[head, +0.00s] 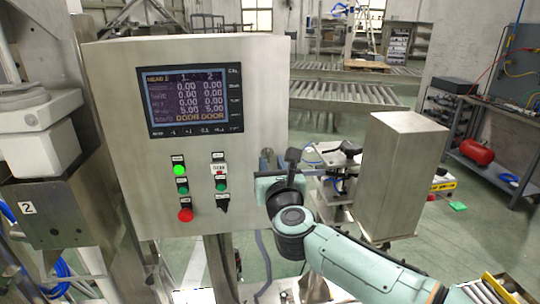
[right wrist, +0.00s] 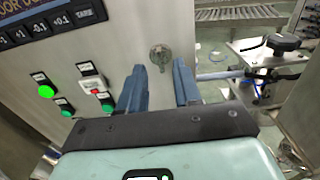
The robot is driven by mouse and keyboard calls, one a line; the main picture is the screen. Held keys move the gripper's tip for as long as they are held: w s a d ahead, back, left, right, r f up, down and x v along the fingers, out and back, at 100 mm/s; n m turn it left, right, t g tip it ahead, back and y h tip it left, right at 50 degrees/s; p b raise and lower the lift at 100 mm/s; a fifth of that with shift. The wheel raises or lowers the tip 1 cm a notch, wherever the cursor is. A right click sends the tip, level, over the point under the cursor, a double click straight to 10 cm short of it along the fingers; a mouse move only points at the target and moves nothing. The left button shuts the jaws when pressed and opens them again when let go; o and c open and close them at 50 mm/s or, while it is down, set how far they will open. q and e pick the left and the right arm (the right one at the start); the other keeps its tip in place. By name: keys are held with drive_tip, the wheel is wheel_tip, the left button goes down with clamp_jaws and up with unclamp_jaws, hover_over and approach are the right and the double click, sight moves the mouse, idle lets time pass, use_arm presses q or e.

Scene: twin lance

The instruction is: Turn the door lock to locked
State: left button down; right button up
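The door lock (right wrist: 160,57) is a small round metal fitting on the right side of the steel cabinet door (head: 140,215). In the right wrist view it shows just beyond and between my fingertips, apart from them as far as I can tell. Its turn position is too small to read. In the head view a small metal piece that looks like the lock (head: 266,156) shows at the door's right edge. My right gripper (right wrist: 158,70) is open and empty, facing the door; it also shows in the head view (head: 280,168). My left gripper is out of view.
The door carries a display screen (head: 190,100), a lit green button (head: 179,170), a red button (head: 186,215) and a black selector switch (head: 223,205). Roller conveyors (head: 345,93) lie behind.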

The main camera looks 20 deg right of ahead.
sight(269, 156)
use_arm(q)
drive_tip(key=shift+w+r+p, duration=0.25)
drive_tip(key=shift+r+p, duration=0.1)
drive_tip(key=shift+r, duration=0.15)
use_arm(e)
drive_tip(key=shift+x, duration=1.6)
clamp_jaws()
